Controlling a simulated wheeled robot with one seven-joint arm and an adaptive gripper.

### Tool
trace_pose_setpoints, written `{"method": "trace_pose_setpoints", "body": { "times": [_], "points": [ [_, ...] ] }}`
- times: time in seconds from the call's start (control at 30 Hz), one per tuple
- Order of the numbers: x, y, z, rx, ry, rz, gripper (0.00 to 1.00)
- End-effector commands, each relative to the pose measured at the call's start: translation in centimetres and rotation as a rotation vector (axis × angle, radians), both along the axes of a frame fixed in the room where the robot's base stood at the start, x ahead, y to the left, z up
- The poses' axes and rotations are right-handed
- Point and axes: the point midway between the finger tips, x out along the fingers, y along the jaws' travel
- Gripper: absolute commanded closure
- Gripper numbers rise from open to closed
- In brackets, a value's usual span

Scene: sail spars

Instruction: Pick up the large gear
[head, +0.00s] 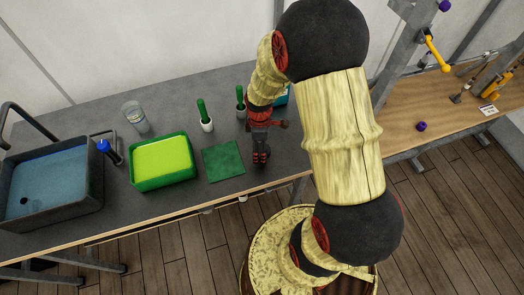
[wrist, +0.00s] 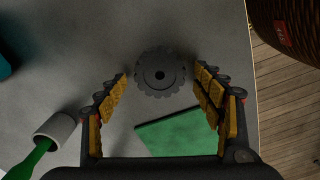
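The large gear is a dark grey toothed disc (wrist: 160,75) with a small hole in its middle. It lies flat on the grey worktop in the wrist view, between and just past the fingertips. In the head view I cannot make it out; my gripper and arm cover that area. My gripper (head: 261,157) hangs over the worktop near its front edge, right of the green cloth. In the wrist view its two yellow-padded fingers (wrist: 161,73) are spread wide, one on each side of the gear, with nothing held. The height above the gear is hard to judge.
A green cloth (head: 223,160) lies close by. Two white cups with green handles (head: 206,125) (head: 240,110) stand behind. Left are a green tray (head: 163,182), a clear glass (head: 135,117) and a sink (head: 47,210). A wooden bench (head: 440,100) stands right, past a gap.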

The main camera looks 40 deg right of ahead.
Motion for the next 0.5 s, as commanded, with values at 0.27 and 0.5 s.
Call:
{"method": "trace_pose_setpoints", "body": {
  "times": [0.27, 0.5],
  "points": [
    [0.0, 0.0, 0.02, 0.0, 0.0, 0.0, 0.5],
    [0.0, 0.01, 0.02, 0.0, 0.0, 0.0, 0.64]
  ]
}}
